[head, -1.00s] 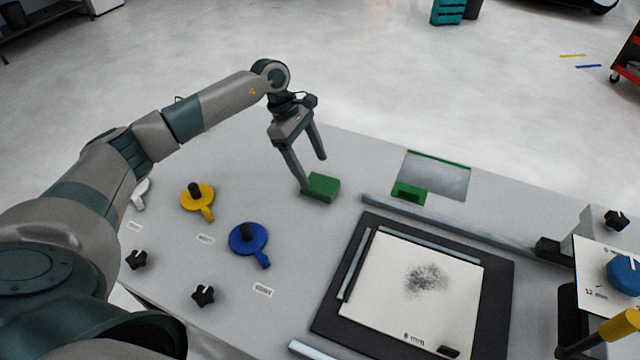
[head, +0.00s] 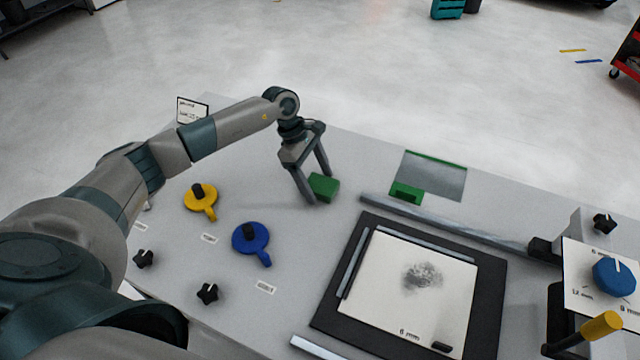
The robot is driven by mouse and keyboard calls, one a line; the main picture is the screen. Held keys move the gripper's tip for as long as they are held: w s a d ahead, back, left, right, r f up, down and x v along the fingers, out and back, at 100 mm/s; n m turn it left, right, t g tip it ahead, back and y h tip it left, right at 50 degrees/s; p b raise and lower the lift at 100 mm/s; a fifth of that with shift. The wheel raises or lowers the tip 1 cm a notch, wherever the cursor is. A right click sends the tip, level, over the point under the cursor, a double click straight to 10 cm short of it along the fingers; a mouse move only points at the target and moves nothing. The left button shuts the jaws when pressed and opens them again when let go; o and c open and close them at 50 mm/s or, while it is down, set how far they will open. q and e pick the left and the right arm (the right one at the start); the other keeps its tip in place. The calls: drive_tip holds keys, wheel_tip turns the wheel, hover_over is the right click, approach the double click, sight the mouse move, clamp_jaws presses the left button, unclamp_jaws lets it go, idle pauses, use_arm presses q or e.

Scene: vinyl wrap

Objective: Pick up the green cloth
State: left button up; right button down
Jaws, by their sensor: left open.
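The green cloth (head: 324,186) is a small green block-like piece lying on the grey table, left of the black-framed panel. My left gripper (head: 322,189) is open and points down at it. One finger stands at the cloth's left side and the other reaches down behind it, so the cloth lies between or very close to the fingers. I cannot tell whether either finger touches it. My right gripper is not in view.
A grey sheet with a green edge and green block (head: 408,193) lies to the right. A metal rail (head: 450,222) and a black-framed white panel (head: 335,312) fill the middle. Yellow (head: 200,201) and blue (head: 250,239) handled discs lie left. A blue knob (head: 614,277) stands right.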

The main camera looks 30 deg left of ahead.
use_arm(q)
drive_tip(key=shift+c, duration=0.6)
drive_tip(key=c, duration=1)
